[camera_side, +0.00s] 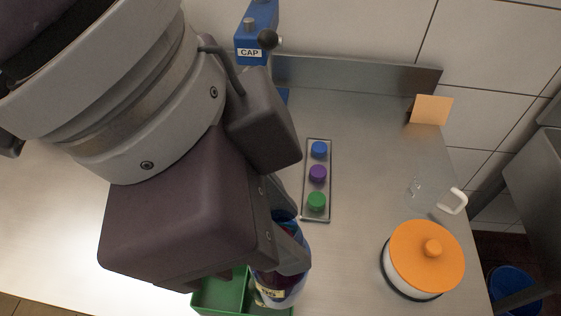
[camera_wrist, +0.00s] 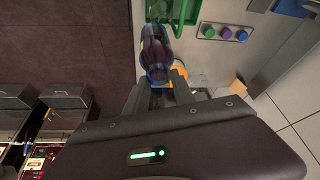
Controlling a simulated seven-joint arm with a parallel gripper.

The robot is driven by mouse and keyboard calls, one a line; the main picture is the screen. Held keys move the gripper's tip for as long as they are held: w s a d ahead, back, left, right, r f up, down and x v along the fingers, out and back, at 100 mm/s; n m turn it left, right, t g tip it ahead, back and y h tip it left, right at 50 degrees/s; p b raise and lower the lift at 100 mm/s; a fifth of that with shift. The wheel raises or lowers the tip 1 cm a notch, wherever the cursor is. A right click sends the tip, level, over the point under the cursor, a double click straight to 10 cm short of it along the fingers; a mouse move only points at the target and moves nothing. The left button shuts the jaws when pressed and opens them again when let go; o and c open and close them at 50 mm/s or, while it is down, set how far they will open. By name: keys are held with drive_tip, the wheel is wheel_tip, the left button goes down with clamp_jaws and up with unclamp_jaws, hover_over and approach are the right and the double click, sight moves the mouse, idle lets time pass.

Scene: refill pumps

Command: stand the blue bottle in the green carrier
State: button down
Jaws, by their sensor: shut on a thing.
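The blue bottle (camera_side: 279,288) has dark contents and a pale label, and its top is partly hidden by my fingers. My gripper (camera_side: 288,246) is shut on it near its upper part. The bottle also shows in the wrist view (camera_wrist: 155,55), beyond my fingertips (camera_wrist: 164,82). The green carrier (camera_side: 220,296) is at the bottom of the side view, partly hidden under my arm. The bottle overlaps the carrier's right part in that view. I cannot tell whether its base is inside a compartment or above it. The carrier also shows at the top of the wrist view (camera_wrist: 187,10).
A metal tray (camera_side: 317,216) holds blue (camera_side: 319,149), purple (camera_side: 318,173) and green (camera_side: 316,201) caps. An orange-lidded pot (camera_side: 425,255) and a clear pitcher (camera_side: 420,192) stand right. A blue CAP device (camera_side: 256,30) is at the back. The counter between tray and pot is clear.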

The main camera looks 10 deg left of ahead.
drive_tip(key=s, duration=0.2)
drive_tip(key=shift+s+f+m, duration=0.2)
drive_tip(key=shift+s+m, duration=0.1)
drive_tip(key=shift+s+a+f+n, duration=0.9)
drive_tip(key=shift+s+a+f, duration=0.8)
drive_tip(key=shift+f, duration=0.35)
drive_tip(key=w+a+f+n+t, duration=0.1)
drive_tip(key=w+a+f, duration=0.4)
drive_tip(key=w, duration=0.3)
drive_tip(key=shift+a+f, duration=0.35)
drive_tip(key=shift+a, duration=0.2)
wheel_tip(320, 180, down, 3)
drive_tip(key=shift+r, duration=0.1)
